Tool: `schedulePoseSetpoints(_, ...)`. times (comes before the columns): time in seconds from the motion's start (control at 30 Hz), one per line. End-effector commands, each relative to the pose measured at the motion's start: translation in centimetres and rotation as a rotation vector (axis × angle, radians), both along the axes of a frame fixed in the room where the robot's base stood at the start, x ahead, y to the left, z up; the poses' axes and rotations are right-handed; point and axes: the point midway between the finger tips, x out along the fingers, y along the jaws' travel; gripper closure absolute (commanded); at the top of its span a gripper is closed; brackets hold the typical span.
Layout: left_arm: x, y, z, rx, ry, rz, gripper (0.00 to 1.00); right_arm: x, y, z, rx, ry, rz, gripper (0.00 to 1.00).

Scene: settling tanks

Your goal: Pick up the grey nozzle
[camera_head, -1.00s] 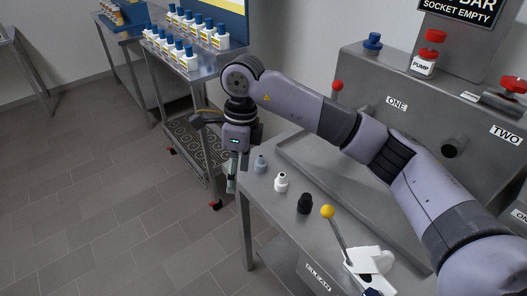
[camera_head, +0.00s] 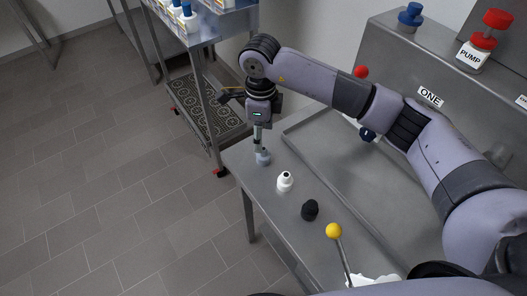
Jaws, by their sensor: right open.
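The grey nozzle (camera_head: 263,159) stands upright near the left corner of the steel bench, at the end of a row with a white nozzle (camera_head: 285,181) and a black nozzle (camera_head: 310,210). My right gripper (camera_head: 259,147) points down directly over the grey nozzle, its fingertips at or just above the nozzle's top. It is open; whether the fingers touch the nozzle I cannot tell. My left gripper is not in view.
A yellow-knobbed lever (camera_head: 334,231) rises at the bench front, near the black nozzle. A red-capped pump bottle (camera_head: 475,54) and a blue knob (camera_head: 410,15) sit on the raised steel housing. A shelf cart (camera_head: 208,108) stands behind, left of the bench.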

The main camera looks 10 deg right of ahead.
Motion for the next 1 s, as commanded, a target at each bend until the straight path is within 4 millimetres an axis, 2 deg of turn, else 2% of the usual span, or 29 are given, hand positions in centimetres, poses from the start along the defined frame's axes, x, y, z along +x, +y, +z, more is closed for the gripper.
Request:
schedulePoseSetpoints(0.1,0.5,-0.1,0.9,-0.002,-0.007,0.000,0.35,-0.1,0.0,-2.0,0.000,0.004,-0.001,0.42)
schedulePoseSetpoints(0.2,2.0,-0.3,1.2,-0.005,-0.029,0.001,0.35,0.0,0.0,-3.1,0.000,0.002,-0.001,0.42)
schedulePoseSetpoints(0.37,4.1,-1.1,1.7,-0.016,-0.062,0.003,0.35,-0.1,0.0,-4.0,0.000,0.001,0.000,0.42)
schedulePoseSetpoints(0.57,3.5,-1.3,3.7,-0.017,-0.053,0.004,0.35,-0.6,-0.5,-6.6,-0.001,0.006,-0.002,0.42)
schedulePoseSetpoints(0.7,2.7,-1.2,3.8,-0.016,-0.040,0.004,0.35,-0.5,-0.4,-8.5,0.000,0.003,-0.001,0.42)
schedulePoseSetpoints(1.0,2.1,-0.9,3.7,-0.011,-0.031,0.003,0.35,-0.4,-0.4,-9.0,0.001,0.000,0.000,0.43)
